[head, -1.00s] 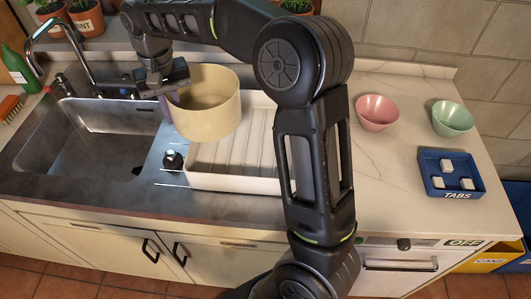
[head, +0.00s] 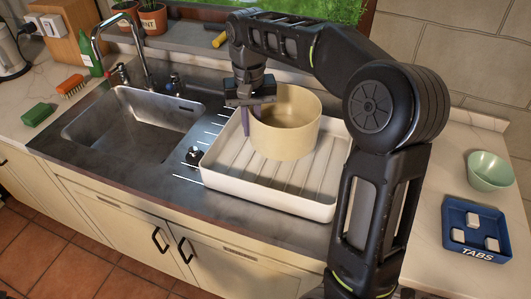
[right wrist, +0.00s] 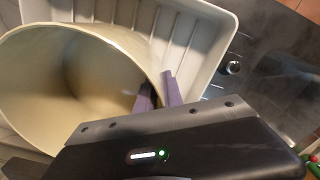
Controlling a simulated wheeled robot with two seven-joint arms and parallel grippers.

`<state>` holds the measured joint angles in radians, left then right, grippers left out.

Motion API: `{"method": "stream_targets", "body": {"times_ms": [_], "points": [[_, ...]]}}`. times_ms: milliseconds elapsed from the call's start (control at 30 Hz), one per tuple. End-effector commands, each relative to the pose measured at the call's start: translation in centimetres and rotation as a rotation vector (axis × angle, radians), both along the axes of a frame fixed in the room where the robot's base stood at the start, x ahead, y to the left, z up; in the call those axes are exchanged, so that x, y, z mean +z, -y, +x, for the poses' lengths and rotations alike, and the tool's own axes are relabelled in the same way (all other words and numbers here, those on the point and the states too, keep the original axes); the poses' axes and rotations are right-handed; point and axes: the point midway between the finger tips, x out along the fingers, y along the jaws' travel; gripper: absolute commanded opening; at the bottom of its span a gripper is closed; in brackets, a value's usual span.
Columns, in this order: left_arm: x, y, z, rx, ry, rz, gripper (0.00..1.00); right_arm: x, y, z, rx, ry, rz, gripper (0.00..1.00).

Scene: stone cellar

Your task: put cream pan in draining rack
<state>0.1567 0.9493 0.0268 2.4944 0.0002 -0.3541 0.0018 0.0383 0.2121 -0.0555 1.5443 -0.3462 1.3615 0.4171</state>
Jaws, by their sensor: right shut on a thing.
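The cream pan (head: 285,135) is upright over the back middle part of the white draining rack (head: 265,196). I cannot tell whether its base touches the rack's ridged floor. My right gripper (head: 256,116) is shut on the left side of the pan's wall. In the right wrist view the purple-grey fingers of the gripper (right wrist: 158,92) straddle the rim of the pan (right wrist: 75,90), which is empty inside. The rack (right wrist: 195,40) shows beyond it. The pan hides part of the rack, and my right arm covers the rack's right end. My left gripper is not in view.
The steel sink (head: 135,125) with its tap (head: 120,35) lies left of the rack. A green bowl (head: 490,170) and a blue tabs tray (head: 474,229) stand on the right counter. Potted plants stand behind the sink. The rack's front part is bare.

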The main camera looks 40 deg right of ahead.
Motion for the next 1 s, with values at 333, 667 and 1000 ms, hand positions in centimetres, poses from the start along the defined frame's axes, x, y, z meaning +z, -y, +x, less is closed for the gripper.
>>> {"method": "stream_targets", "body": {"times_ms": [333, 667, 1000], "points": [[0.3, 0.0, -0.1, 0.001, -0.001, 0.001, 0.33, -4.3, 0.0, 0.0, 0.0, 0.002, -0.001, 0.0], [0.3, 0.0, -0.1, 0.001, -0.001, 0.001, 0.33, -4.7, 0.0, 0.0, 0.0, 0.001, 0.0, 0.0], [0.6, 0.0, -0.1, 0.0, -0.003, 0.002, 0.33, -8.1, 0.0, 0.0, 0.0, 0.001, 0.0, 0.0]]}}
